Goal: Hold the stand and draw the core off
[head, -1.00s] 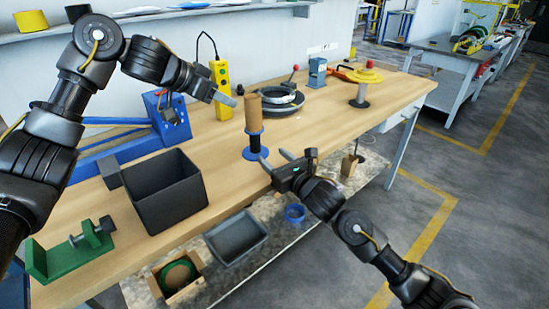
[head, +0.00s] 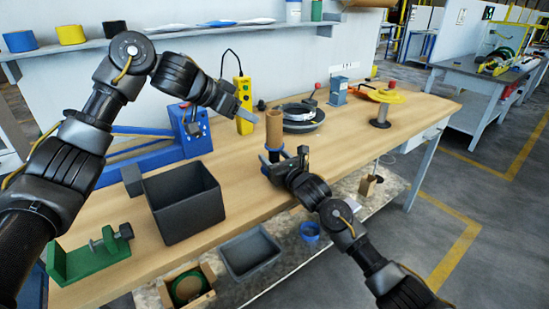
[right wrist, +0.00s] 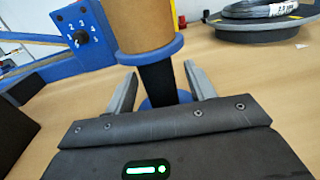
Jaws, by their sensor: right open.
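The brown cardboard core (head: 274,130) stands upright on the stand, and its lower part shows in the right wrist view (right wrist: 145,24). The stand has a blue flange (right wrist: 150,52) under the core, a black post (right wrist: 159,88) and a blue base on the table. My right gripper (head: 284,156) is open at the stand. In the right wrist view its fingers (right wrist: 160,86) lie on either side of the black post, below the flange, with gaps visible. My left gripper (head: 247,114) is in the air left of the core, apart from it; its finger opening is not clear.
A black bin (head: 187,205) and a green clamp (head: 90,255) stand at the table's left. A yellow pendant (head: 243,105) and a blue machine (head: 187,130) stand behind. A dark coil (head: 302,118) and a yellow-topped spool (head: 382,110) are right of the core.

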